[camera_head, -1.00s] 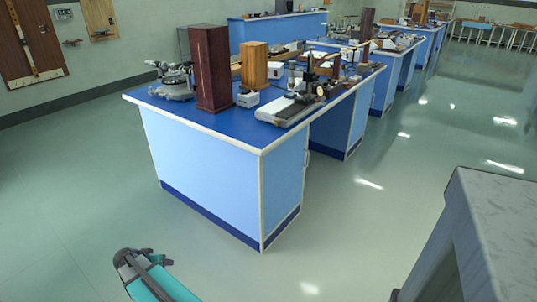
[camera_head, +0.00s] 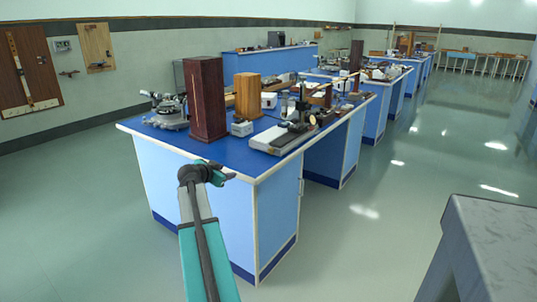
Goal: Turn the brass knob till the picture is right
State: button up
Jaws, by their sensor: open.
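The near blue bench (camera_head: 215,190) carries a black stand instrument (camera_head: 300,108) on a pale bed near its right edge. A small brass-coloured round part (camera_head: 312,120) shows on this instrument. I cannot tell whether it is the brass knob of the task. No picture or screen can be made out. My gripper (camera_head: 227,174) is at the end of my teal and dark arm, in front of the bench's near side in the picture. It is small here, open and empty, and apart from the instrument.
A dark red wooden box (camera_head: 206,98), a lighter wooden box (camera_head: 248,95) and a metal instrument (camera_head: 168,108) stand on the near bench. More benches (camera_head: 380,100) run back. A grey slab (camera_head: 490,235) fills the lower right. The floor between is clear.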

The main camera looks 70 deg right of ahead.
jog(key=m+g+h, duration=0.1)
jog(key=m+g, duration=0.1)
send_near(270, 152)
jog(key=v, duration=0.5)
jog(key=shift+s+a+r, duration=0.15)
jog(key=shift+a+r, duration=0.2)
jog(key=shift+r, duration=0.05)
jog(key=shift+d+f, duration=0.1)
jog(key=shift+x, duration=6.8)
jog(key=c, duration=1)
jog(key=shift+d, duration=0.15)
jog(key=shift+c, duration=0.2)
jog(key=shift+f, duration=0.1)
